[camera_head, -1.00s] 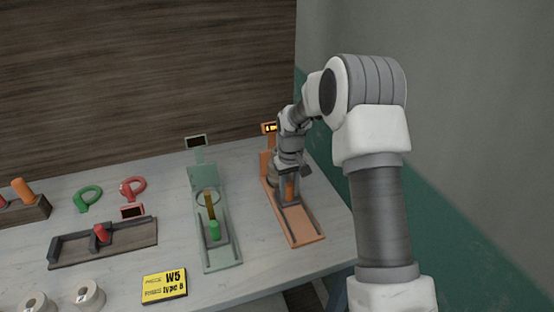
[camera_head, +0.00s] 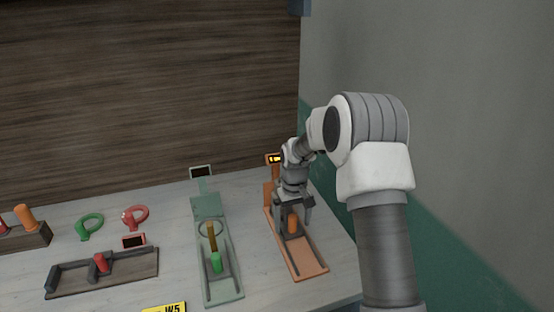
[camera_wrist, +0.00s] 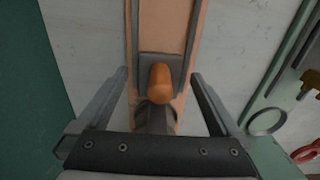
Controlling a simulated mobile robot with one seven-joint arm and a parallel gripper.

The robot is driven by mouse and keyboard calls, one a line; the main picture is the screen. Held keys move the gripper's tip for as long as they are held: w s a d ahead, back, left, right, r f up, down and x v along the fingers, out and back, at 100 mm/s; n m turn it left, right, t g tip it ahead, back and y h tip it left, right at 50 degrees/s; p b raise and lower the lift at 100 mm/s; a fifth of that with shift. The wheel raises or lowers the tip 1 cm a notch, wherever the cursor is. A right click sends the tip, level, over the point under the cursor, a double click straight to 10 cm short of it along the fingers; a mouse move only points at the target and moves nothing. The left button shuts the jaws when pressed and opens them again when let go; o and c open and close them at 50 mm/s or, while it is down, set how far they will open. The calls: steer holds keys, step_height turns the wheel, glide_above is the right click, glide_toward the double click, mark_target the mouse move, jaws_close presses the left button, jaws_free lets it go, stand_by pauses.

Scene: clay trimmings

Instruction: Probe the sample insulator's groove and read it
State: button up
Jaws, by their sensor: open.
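My gripper (camera_wrist: 160,75) is open in the wrist view, its two fingers apart on either side of an orange knob (camera_wrist: 160,88). The knob stands on a dark slide in the orange gauge (camera_head: 309,261), and nothing is shut on it. In the head view my gripper is over the orange gauge, with the orange knob (camera_head: 292,222) between or just below the fingers. The orange gauge's display (camera_head: 274,159) is lit, but its digits are too small to read. I cannot identify the sample insulator with certainty; two white rolls show only in the earlier frame.
Left of it stands a green gauge (camera_head: 226,285) with a green knob (camera_head: 216,262) and a dark display (camera_head: 201,172). A yellow W5 card (camera_head: 165,308) is at the bottom edge.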

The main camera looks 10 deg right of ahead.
step_height(320, 180, up, 6)
steer(key=p, duration=0.4)
steer(key=shift+r, duration=0.5)
